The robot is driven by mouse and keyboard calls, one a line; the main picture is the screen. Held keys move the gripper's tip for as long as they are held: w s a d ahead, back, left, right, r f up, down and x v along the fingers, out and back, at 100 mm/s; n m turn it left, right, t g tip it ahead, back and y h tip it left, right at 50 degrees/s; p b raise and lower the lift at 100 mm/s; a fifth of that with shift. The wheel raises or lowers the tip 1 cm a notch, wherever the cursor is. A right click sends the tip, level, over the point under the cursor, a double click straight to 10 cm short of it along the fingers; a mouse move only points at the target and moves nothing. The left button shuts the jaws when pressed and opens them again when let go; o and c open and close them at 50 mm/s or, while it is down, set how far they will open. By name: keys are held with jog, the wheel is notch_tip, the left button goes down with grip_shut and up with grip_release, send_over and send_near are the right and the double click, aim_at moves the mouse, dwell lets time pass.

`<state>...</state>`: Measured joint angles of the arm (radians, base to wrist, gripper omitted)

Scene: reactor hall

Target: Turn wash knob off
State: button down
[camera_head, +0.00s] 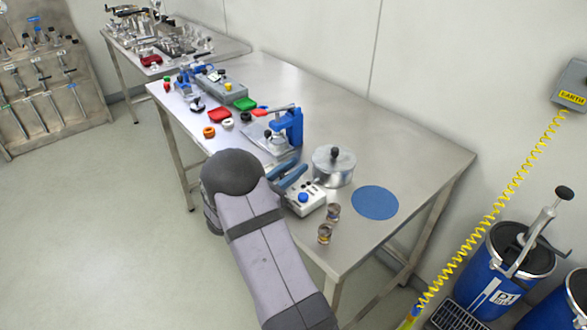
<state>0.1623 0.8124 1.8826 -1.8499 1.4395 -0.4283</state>
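A small white control box (306,199) stands near the front edge of the steel table, with a round blue knob (303,197) and small switches on top. No label is readable, so I cannot tell which knob is the wash knob or how either is turned. My gripper (288,175) shows as blue finger parts beyond my grey arm, just behind and left of the white box. My arm hides part of it. Its opening is too small to judge, and I see nothing held.
A lidded metal pot (333,166) stands close behind the white box, with a blue disc (375,202) to its right. Two small metal cups (328,222) stand at the front edge. A blue press (288,127) is behind my gripper. The table's right rear is clear.

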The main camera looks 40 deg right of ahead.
aim_at(281, 178)
jog(key=shift+t, duration=0.3)
jog(key=shift+w+n+t, duration=0.25)
jog(key=shift+n+t, duration=0.55)
jog(key=shift+t, duration=0.1)
jog(key=c, duration=1.5)
grip_release()
jog(key=shift+a, duration=0.1)
jog(key=shift+b+v, duration=1.15)
jog(key=shift+v, duration=2.5)
jog(key=shift+r, duration=0.2)
